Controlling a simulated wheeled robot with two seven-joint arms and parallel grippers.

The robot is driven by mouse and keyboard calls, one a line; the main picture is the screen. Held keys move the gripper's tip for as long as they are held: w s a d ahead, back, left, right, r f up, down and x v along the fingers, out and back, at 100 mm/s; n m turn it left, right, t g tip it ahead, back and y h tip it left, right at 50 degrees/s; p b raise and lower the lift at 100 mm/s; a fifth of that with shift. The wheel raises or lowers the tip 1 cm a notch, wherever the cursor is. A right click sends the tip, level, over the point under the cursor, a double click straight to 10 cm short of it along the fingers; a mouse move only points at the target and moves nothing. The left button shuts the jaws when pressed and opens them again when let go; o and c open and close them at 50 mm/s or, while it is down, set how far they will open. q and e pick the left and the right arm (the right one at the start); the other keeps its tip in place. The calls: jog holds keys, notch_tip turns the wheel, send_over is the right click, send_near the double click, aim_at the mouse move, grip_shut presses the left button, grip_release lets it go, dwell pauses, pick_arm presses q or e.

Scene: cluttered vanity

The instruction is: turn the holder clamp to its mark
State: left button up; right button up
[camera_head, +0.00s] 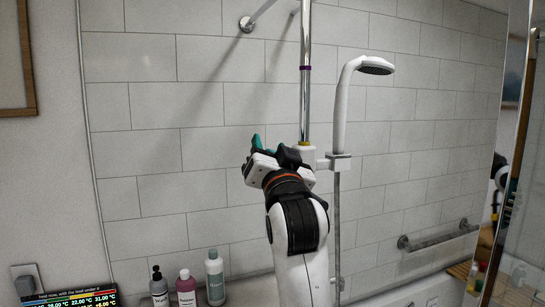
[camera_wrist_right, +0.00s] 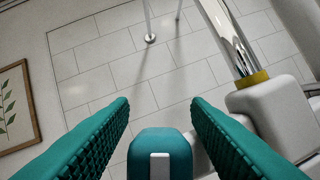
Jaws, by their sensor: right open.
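The holder clamp (camera_head: 307,154) is a white block on the chrome vertical rail (camera_head: 305,105), with a yellow ring at its top. A white shower head (camera_head: 341,115) stands in the bracket at its right. In the right wrist view the clamp (camera_wrist_right: 272,108) and yellow ring (camera_wrist_right: 252,79) are at the right, partly hidden behind the teal right finger. My right gripper (camera_head: 258,143) is left of the clamp, its teal fingers open; the gap between them (camera_wrist_right: 160,105) shows only wall tiles. A purple band (camera_head: 305,68) circles the rail higher up. My left gripper is out of view.
A grab bar (camera_head: 437,236) is on the wall at the right, near a glass panel. A framed picture (camera_wrist_right: 15,110) hangs at the left.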

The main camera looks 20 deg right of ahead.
jog(key=b+v, duration=0.4)
jog(key=v, duration=0.8)
